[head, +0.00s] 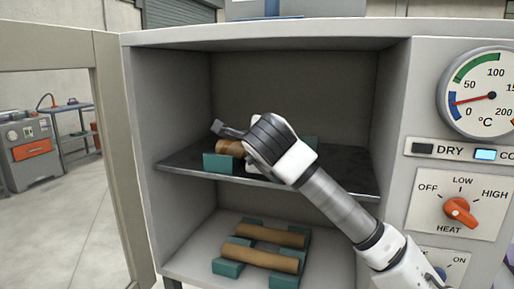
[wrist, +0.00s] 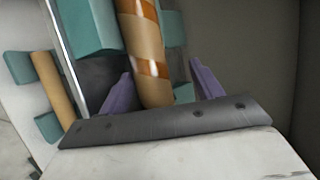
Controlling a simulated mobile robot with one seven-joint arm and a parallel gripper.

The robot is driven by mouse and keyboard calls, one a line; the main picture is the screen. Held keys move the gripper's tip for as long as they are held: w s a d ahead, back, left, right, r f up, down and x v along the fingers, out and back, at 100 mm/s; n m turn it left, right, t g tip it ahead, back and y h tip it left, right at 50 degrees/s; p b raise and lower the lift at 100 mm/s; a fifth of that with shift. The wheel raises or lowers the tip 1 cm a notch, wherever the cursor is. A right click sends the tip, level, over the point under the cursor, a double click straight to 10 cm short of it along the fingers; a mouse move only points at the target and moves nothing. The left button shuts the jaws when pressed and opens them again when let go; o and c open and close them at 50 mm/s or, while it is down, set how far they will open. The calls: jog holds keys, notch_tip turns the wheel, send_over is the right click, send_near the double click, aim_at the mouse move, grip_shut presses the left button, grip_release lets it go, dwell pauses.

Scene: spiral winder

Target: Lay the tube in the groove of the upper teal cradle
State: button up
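The tube (wrist: 143,50), brown with orange spiral bands, lies lengthwise between teal blocks of the upper cradle (wrist: 93,25) in the wrist view. It appears to rest in the groove, though its underside is hidden. In the head view the tube (head: 228,147) shows only in part, behind the upper cradle's front block (head: 220,163) on the upper shelf. My gripper (wrist: 160,68) is open, with one purple finger on each side of the tube. A gap shows clearly on the right side; the left finger is closer. In the head view my wrist hides the fingers and most of the cradle.
The upper shelf (head: 345,172) is dark, inside a grey cabinet with its door (head: 110,120) open at left. On the lower floor, two brown tubes (head: 262,258) lie in teal cradles (head: 228,267). The cabinet's side walls and the shelf edge are close to my arm.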

jog(key=shift+s, duration=0.1)
jog(key=b+v, duration=0.2)
jog(key=v, duration=1.1)
jog(key=shift+s, duration=0.3)
jog(key=shift+d+r, duration=0.1)
jog(key=shift+r, duration=0.15)
notch_tip(320, 180, up, 7)
jog(key=p, duration=0.4)
jog(key=shift+f, duration=0.15)
